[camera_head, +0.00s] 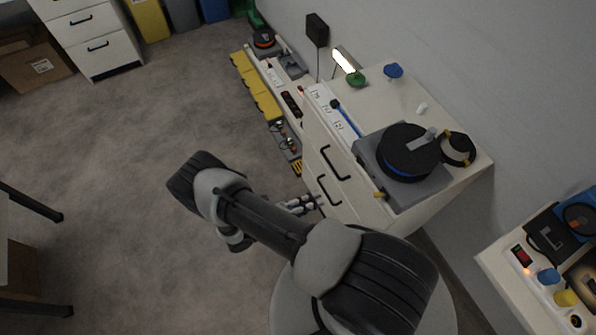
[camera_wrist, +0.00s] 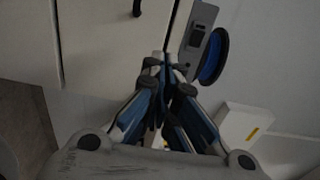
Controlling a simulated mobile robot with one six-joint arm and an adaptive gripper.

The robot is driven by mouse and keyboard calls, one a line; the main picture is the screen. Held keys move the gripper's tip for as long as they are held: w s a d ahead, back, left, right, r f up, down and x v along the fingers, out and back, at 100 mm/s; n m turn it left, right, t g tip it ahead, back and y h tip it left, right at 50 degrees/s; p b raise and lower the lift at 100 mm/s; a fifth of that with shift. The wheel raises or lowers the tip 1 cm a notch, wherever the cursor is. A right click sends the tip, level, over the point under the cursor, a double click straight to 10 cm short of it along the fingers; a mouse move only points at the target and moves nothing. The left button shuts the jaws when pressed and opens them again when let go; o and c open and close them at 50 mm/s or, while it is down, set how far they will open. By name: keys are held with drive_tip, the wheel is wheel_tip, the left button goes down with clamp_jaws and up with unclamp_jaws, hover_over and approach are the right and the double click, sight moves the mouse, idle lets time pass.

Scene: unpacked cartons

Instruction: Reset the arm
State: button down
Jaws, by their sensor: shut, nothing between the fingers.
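My gripper (camera_head: 303,204) shows small in the head view, beside the front of a white drawer cabinet (camera_head: 347,207) and partly hidden by my arm. In the wrist view my gripper (camera_wrist: 166,62) is shut and empty, its fingertips together near the cabinet's edge. My arm (camera_head: 265,220) is bent and reaches over the floor to the left of the cabinet. The cabinet front carries dark handles, and one handle (camera_wrist: 137,8) shows at the top of the wrist view.
On the cabinet top stand a grey device with a black disc (camera_head: 408,152), a blue knob-like item (camera_head: 393,70) and a green item (camera_head: 357,79). Another worktop (camera_head: 500,262) stands at lower right. The floor at left is open.

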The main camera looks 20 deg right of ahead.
drive_tip(key=shift+a+r, duration=0.1)
drive_tip(key=w+a+r+m+g+y, duration=0.1)
drive_tip(key=a+r+m+g+y, duration=0.3)
drive_tip(key=r+m, duration=0.75)
drive_tip(key=w+d+r+m+g+y, duration=0.1)
drive_tip(key=r+m+y, duration=0.55)
drive_tip(key=r, duration=0.75)
drive_tip(key=s+a+r+m+t+y, duration=0.2)
drive_tip(key=s+r+m+t+y, duration=0.1)
drive_tip(key=r+m, duration=0.5)
drive_tip(key=s+a+r+m+t+y, duration=0.2)
drive_tip(key=s+r+m+t+y, duration=0.2)
drive_tip(key=s+r+m+t, duration=0.2)
wheel_tip(320, 180, up, 4)
drive_tip(key=s+m, duration=0.2)
drive_tip(key=m, duration=0.2)
drive_tip(key=shift+a+f, duration=0.25)
drive_tip(key=shift+a, duration=0.05)
drive_tip(key=shift+d+m+y, duration=0.15)
drive_tip(key=shift+m+y, duration=0.1)
drive_tip(key=shift+m, duration=0.05)
